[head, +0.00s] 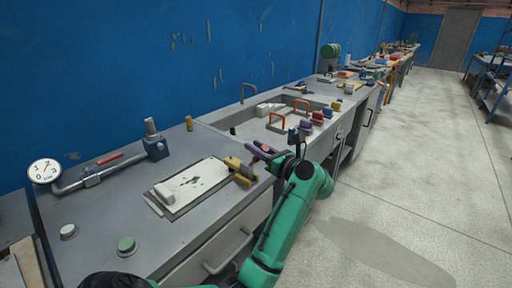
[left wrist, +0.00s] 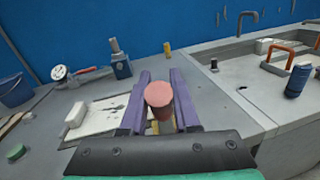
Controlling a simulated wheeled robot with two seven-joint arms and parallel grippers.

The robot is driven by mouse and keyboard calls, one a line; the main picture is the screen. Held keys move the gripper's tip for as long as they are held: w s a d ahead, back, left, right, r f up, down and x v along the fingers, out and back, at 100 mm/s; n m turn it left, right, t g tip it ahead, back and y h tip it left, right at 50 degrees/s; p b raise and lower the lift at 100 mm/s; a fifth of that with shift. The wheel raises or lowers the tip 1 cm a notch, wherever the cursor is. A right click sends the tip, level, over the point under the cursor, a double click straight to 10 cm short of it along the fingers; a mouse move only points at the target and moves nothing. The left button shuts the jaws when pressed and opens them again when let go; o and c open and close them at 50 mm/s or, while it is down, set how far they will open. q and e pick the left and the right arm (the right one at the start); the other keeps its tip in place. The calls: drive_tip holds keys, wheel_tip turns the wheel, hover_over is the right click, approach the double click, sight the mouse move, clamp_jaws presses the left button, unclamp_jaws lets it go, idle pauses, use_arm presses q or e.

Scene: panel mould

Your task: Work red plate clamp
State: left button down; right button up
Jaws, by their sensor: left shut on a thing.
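My left gripper (head: 265,153), with purple fingers, is at the bench's front edge, just right of the white plate (head: 195,182). In the left wrist view its fingers (left wrist: 159,100) are on both sides of a round red knob (left wrist: 159,95), shut on it. I take this to be the red plate clamp; its lower part is hidden by the gripper. In the head view only a little red shows between the fingers. A yellow clamp (head: 240,170) sits at the plate's right end, left of the gripper. My right gripper is not in view.
A gauge (head: 44,171) with a pipe and a blue valve block (head: 155,148) stand behind the plate. A green button (head: 126,245) is at front left.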

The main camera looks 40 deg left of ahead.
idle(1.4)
use_arm(q)
drive_tip(key=shift+a+r+h, duration=0.1)
drive_tip(key=shift+a+h, duration=0.1)
drive_tip(key=shift+h, duration=0.1)
drive_tip(key=c, duration=0.7)
unclamp_jaws()
drive_tip(key=shift+a, duration=0.2)
drive_tip(key=shift+o, duration=0.2)
drive_tip(key=shift+d, duration=0.1)
